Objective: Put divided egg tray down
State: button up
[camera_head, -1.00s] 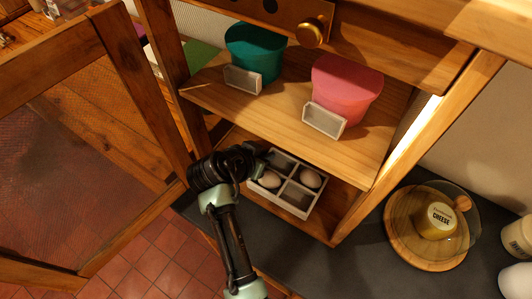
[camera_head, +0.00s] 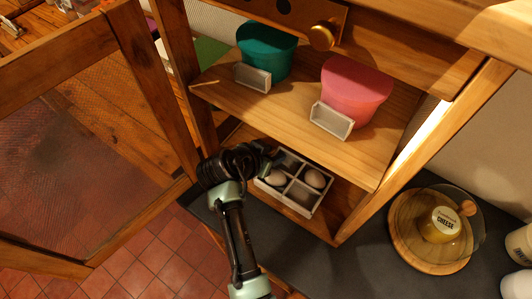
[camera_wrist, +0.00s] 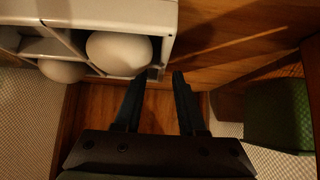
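The divided egg tray (camera_head: 303,206) is a pale tray with square compartments and eggs in some of them. It sits in the lower compartment of the pine shelf, near its front opening. In the wrist view the tray (camera_wrist: 168,30) fills the upper left, with eggs close to the camera. My gripper (camera_head: 268,160) is at the tray's left back corner. In the wrist view my gripper (camera_wrist: 164,77) has its two fingers apart, with bare wood between them, and the tips are at the tray's corner. Contact between fingertips and tray is hard to tell.
The middle shelf board (camera_head: 290,120) lies close above, with a teal tub (camera_head: 265,50) and a pink tub (camera_head: 355,88). An open door (camera_head: 150,90) stands at left. A cheese jar (camera_head: 440,225) on a round board is on the dark counter at right. A green block (camera_wrist: 278,115) shows in the wrist view.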

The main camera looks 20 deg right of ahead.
jog(key=v, duration=1.2)
jog(key=shift+f, duration=0.1)
